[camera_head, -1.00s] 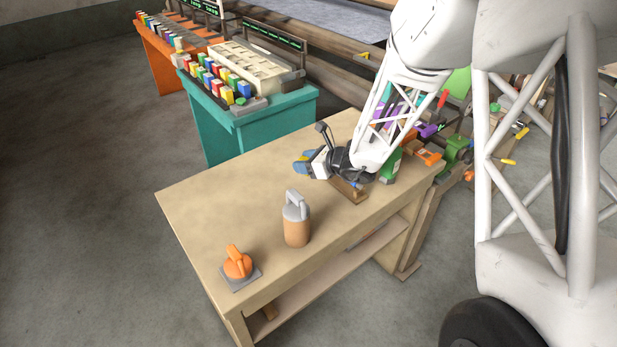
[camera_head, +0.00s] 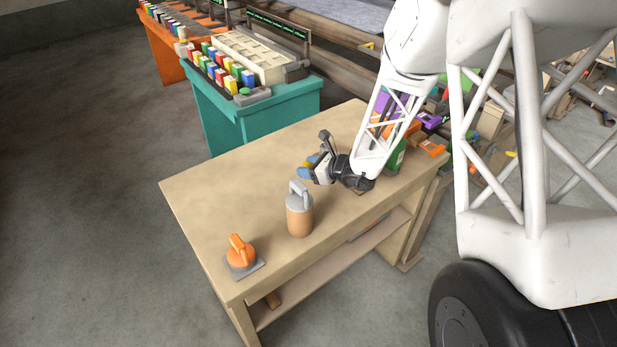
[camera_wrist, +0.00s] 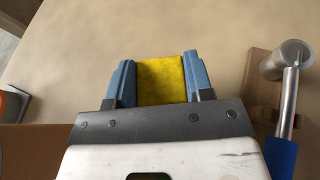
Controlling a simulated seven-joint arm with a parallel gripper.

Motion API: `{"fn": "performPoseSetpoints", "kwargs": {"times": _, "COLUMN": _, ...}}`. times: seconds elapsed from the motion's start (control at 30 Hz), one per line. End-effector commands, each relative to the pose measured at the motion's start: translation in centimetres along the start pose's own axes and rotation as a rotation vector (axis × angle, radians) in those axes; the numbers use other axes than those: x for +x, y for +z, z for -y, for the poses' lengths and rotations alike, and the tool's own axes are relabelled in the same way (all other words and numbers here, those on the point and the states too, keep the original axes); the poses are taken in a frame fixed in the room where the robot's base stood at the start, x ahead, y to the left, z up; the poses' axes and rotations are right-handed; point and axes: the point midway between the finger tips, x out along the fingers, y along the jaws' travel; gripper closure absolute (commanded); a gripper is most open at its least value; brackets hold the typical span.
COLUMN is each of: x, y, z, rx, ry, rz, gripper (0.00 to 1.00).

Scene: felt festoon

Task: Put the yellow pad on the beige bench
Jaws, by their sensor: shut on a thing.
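The yellow pad (camera_wrist: 161,80) is a flat, soft-looking square between the two blue fingers of my gripper (camera_wrist: 160,84) in the wrist view. My gripper is shut on it, with a finger against each side. In the head view my gripper (camera_head: 306,168) is over the beige bench (camera_head: 220,200), behind the grey-topped canister, and only a little yellow shows at its fingers. The bench top also fills the wrist view (camera_wrist: 215,30). I cannot tell whether the pad touches the bench top.
An orange-handled tool on a grey plate (camera_head: 240,254) and a tan canister with a grey handle (camera_head: 299,215) stand on the bench. A metal tool with a blue handle (camera_wrist: 287,100) lies right of my gripper. The bench's left part is clear. A teal bench (camera_head: 250,115) stands behind.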

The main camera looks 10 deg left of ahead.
Motion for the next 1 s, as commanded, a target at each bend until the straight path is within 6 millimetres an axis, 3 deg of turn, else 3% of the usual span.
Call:
{"fn": "performPoseSetpoints", "kwargs": {"times": 0.33, "x": 0.1, "y": -0.3, "z": 0.0, "rx": 0.000, "ry": 0.000, "rz": 0.000, "gripper": 0.75}}
{"fn": "performPoseSetpoints", "kwargs": {"times": 0.73, "x": 1.4, "y": -3.4, "z": 0.0, "rx": 0.001, "ry": 0.000, "rz": -0.001, "gripper": 0.75}}
{"fn": "performPoseSetpoints", "kwargs": {"times": 1.0, "x": 1.6, "y": -3.8, "z": 0.0, "rx": -0.001, "ry": -0.001, "rz": 0.000, "gripper": 0.75}}
